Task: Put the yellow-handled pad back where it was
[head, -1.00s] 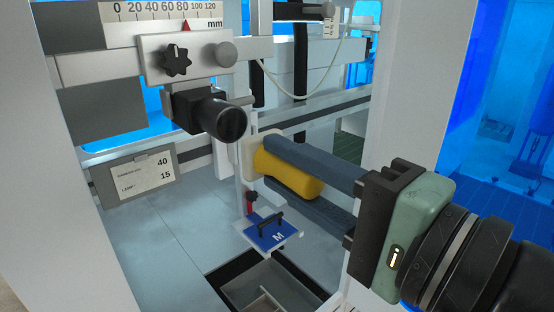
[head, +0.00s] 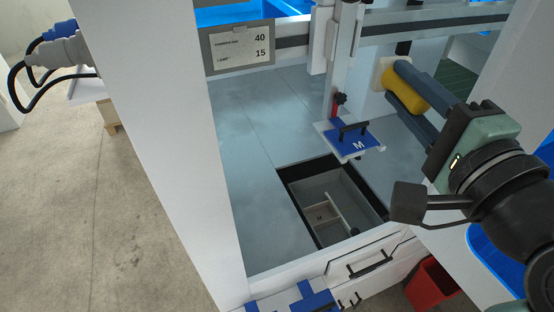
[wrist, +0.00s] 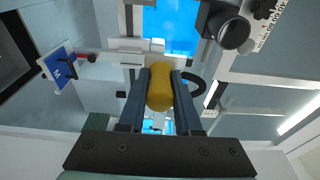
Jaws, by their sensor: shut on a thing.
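The yellow-handled pad has a yellow grip (head: 405,92) and a cream pad end (head: 380,72). My gripper (head: 402,84) is shut on the grip, one dark finger on each side, and holds it inside the machine frame at the upper right. In the wrist view the yellow grip (wrist: 160,92) lies between the fingers, with the pad end pointing away from my wrist. The pad's face is hidden, and I cannot tell whether it touches anything in front of it.
A blue plate marked M (head: 368,139) with a black handle sits on a post left of my gripper. Below it is a rectangular opening (head: 292,174) in the grey deck. A white frame column (head: 190,140) stands left. A red bin (head: 432,285) is at lower right.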

